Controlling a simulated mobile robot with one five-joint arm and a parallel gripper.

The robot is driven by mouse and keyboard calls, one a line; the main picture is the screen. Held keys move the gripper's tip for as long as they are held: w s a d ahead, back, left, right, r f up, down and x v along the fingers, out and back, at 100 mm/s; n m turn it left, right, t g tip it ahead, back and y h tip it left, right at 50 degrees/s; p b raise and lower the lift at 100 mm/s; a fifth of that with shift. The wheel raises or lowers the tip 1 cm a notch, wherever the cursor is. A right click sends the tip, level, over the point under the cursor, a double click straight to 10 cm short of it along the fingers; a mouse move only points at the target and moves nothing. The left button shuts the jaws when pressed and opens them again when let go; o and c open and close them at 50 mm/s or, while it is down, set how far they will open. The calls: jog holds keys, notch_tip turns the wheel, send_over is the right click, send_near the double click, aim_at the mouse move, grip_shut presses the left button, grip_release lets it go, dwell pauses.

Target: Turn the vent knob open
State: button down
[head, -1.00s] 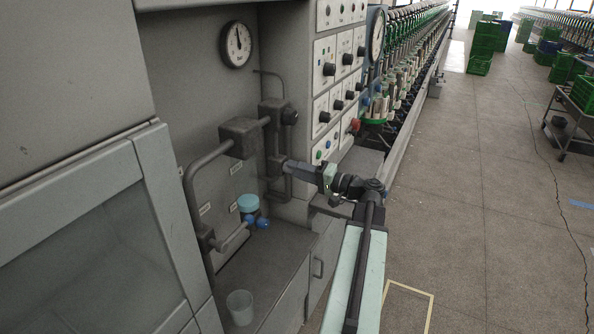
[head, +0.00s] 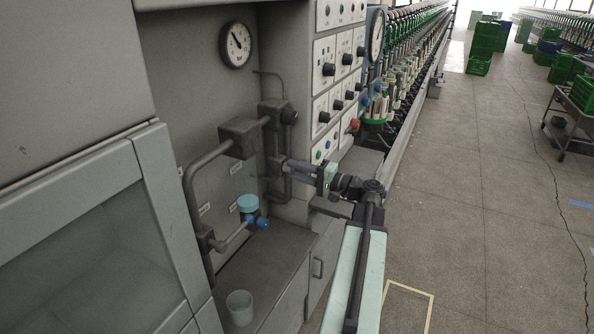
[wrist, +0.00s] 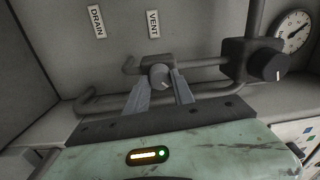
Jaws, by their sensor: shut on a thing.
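In the wrist view, the round grey vent knob (wrist: 159,74), with a pale pointer line, sits on a thin pipe below the VENT label (wrist: 153,23). My gripper (wrist: 161,82) has one finger on each side of the knob and is shut on it. In the head view, my gripper (head: 286,165) reaches left to the pipework at the panel edge, and the knob is hidden there behind the fingers and wrist.
A DRAIN label (wrist: 97,22) is left of the VENT label. A dark valve box (head: 240,138) and bent pipe (head: 190,185) stand close by. A gauge (head: 236,44) hangs above.

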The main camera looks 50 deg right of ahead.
jog(key=c, duration=1.1)
grip_release()
jog(key=v, duration=0.8)
jog(key=shift+w, duration=0.1)
jog(key=shift+f, duration=0.1)
